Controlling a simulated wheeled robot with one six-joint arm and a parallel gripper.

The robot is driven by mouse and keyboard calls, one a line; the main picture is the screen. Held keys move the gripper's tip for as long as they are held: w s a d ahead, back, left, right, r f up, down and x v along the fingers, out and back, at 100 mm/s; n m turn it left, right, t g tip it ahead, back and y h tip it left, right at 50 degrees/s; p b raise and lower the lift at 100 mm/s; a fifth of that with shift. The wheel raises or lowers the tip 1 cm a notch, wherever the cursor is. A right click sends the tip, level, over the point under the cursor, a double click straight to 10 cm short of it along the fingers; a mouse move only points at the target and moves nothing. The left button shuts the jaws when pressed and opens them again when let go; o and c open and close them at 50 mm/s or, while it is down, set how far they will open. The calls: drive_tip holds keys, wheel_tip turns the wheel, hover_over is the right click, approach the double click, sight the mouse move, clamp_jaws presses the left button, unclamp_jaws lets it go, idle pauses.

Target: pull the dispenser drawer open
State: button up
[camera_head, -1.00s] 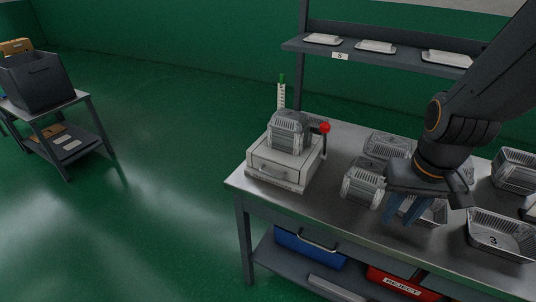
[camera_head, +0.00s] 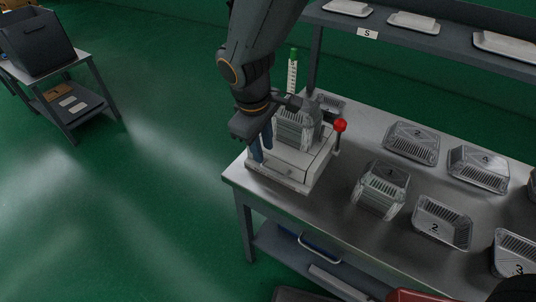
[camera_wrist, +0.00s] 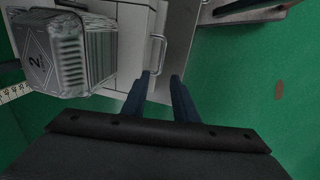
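The dispenser (camera_head: 315,165) is a pale box at the near left corner of the steel table, with ribbed foil trays (camera_head: 293,131) on top and a red-knobbed lever (camera_head: 340,126) at its right. Its drawer (camera_wrist: 138,40) looks shut. The drawer's handle (camera_wrist: 164,52), a thin bar, shows in the wrist view just beyond my fingertips, roughly in line with the gap between them. My gripper (camera_head: 262,155) is at the dispenser's front left, its blue fingers pointing down. In the wrist view the fingers (camera_wrist: 160,78) are apart with nothing between them. My arm hides part of the dispenser and trays.
Several foil trays (camera_head: 435,225) stand on the table to the right. A shelf (camera_head: 455,47) with white lids runs behind. A blue bin (camera_head: 318,247) and a red bin are under the table. The floor left of the table is clear, up to a side table with a dark crate (camera_head: 38,45).

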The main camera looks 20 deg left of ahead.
drive_tip(key=shift+w+f+p, duration=0.2)
drive_tip(key=shift+f+p, duration=0.05)
drive_tip(key=shift+f, duration=1)
drive_tip(key=shift+w+f+p, duration=0.15)
drive_tip(key=shift+f+p, duration=0.15)
drive_tip(key=shift+f, duration=1)
drive_tip(key=shift+w+f+p, duration=0.2)
drive_tip(key=shift+f+p, duration=0.05)
drive_tip(key=shift+f, duration=1)
clamp_jaws()
